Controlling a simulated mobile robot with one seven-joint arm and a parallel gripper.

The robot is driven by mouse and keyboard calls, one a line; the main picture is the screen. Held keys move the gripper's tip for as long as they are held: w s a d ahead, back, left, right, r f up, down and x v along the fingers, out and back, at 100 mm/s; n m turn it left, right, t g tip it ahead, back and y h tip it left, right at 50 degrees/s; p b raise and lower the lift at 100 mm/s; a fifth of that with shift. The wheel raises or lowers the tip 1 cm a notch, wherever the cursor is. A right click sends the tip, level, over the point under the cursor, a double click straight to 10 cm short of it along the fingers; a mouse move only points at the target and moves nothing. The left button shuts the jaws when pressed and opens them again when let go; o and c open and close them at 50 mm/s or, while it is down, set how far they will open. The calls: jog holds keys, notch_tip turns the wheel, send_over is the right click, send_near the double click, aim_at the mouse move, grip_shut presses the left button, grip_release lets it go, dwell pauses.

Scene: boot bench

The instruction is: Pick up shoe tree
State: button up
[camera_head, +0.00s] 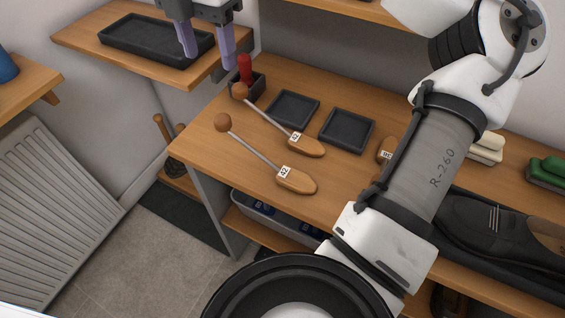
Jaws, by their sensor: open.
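Two wooden shoe trees lie side by side on the bench top. The nearer shoe tree (296,180) has a round knob at its left end, a thin metal rod and a label reading 42. The farther shoe tree (305,145) is alike, its knob close to a small dark holder. Part of another wooden piece with a label (386,150) shows beside my arm, which hides the rest. My gripper (207,48) is open and empty, its two purple fingers pointing down at the top of the view, above and behind the shoe trees, apart from them.
Two shallow dark trays (346,131) lie behind the shoe trees. A red-handled item (245,68) stands in the dark holder. A black tray (120,39) sits on the left shelf. Brushes (545,172) and a dark shoe (490,228) are at right.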

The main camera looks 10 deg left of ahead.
jog(key=p, duration=0.1)
send_over(221, 115)
notch_tip(221, 115, down, 8)
jog(key=shift+r, duration=0.15)
jog(key=shift+f+p, duration=1)
jog(key=shift+f, duration=1.65)
jog(key=c, duration=1)
jog(key=shift+o, duration=0.2)
jog(key=shift+r, duration=0.1)
